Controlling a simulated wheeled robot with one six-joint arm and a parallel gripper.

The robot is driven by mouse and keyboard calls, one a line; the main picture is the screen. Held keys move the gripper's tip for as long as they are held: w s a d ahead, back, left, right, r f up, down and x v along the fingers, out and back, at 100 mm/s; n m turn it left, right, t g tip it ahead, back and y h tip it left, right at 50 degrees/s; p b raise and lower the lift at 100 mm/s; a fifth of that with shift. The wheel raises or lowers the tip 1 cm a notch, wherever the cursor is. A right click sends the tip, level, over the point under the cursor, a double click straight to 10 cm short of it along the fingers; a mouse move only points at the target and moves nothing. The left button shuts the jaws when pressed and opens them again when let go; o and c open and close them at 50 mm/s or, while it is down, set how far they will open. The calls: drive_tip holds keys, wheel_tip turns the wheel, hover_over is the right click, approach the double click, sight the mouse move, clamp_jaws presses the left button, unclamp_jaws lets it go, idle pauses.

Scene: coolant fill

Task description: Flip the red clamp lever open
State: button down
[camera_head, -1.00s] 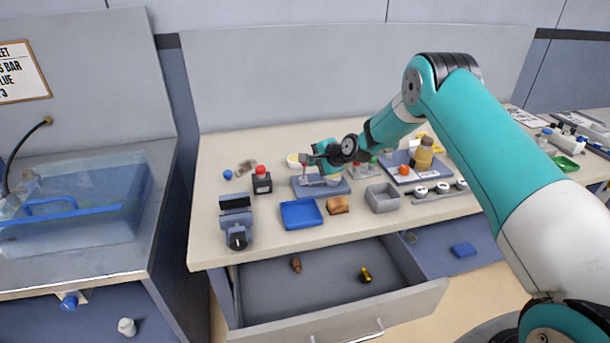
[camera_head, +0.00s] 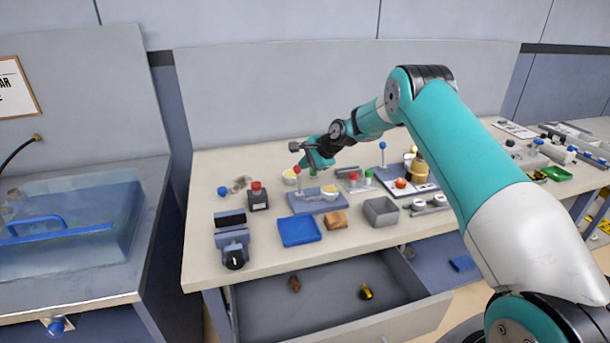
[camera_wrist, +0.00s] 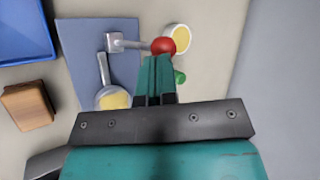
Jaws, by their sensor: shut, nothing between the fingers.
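The red knob of the clamp lever (camera_wrist: 163,46) shows in the wrist view, just beyond my fingertips. Its grey arm runs from a metal block (camera_wrist: 115,42) on a blue-grey plate. In the head view the red knob (camera_head: 297,169) is just below my gripper, above the plate (camera_head: 303,206). My gripper (camera_wrist: 155,60) is shut and empty, its teal fingers overlapping the knob's lower edge in the picture. I cannot tell whether they touch it. In the head view my gripper (camera_head: 305,163) is above the plate.
On the plate is a round cup with yellow inside (camera_wrist: 112,97). A white bowl (camera_wrist: 177,38) stands close by the knob. A blue tray (camera_head: 299,231), a brown block (camera_head: 335,219) and a grey bin (camera_head: 380,212) are in front. The drawer (camera_head: 325,290) below is open.

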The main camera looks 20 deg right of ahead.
drive_tip(key=shift+r, duration=0.55)
drive_tip(key=shift+p, duration=0.3)
drive_tip(key=w+r+b+v, duration=0.1)
drive_tip(key=v, duration=1.2)
drive_tip(key=shift+w+d+r+b, duration=0.2)
drive_tip(key=shift+w+d+b, duration=0.05)
drive_tip(key=shift+d+b, duration=0.2)
